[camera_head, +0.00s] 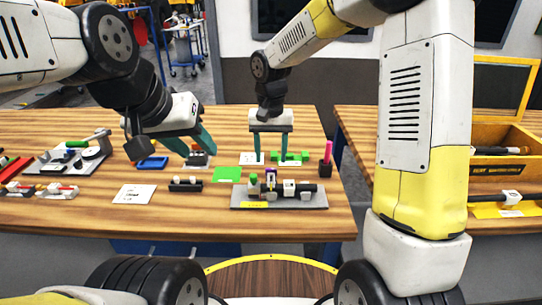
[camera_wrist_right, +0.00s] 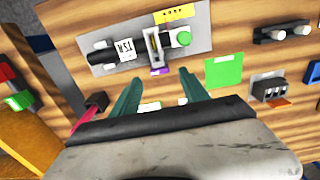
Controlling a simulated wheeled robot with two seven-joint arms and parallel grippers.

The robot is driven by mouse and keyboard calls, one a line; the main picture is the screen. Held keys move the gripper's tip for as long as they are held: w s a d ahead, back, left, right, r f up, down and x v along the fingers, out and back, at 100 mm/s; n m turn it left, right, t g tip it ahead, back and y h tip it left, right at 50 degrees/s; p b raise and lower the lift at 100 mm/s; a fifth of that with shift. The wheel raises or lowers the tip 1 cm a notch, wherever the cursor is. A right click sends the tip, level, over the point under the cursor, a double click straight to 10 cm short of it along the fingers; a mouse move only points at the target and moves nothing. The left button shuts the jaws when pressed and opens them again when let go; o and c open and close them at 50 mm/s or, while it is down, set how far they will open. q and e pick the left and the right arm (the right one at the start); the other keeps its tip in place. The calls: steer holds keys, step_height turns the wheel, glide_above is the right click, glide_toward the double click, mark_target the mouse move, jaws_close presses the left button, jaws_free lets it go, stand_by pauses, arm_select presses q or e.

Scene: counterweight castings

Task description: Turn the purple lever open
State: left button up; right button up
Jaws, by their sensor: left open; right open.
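The purple lever (camera_head: 270,175) stands upright on a grey base plate (camera_head: 314,204) at the front right of the wooden table. In the right wrist view the purple lever (camera_wrist_right: 160,71) shows as a small purple piece at the plate's edge, beside a white slotted block. My right gripper (camera_head: 271,158) is open, fingers pointing down, behind the lever in the head view. In the wrist view the lever appears between its fingertips (camera_wrist_right: 160,77), apart from both. My left gripper (camera_head: 197,155) is open and empty, left of the plate above the table.
The plate also bears a green knob (camera_head: 253,181) and a black cylinder (camera_head: 307,190). A green square (camera_head: 227,174), a black block with pegs (camera_head: 186,185) and a white card (camera_head: 134,194) lie to the left. A pink-topped post (camera_head: 327,155) stands to the right.

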mark_target(271, 169)
steer(key=shift+f, duration=2.35)
steer(key=shift+c, duration=0.4)
jaws_close()
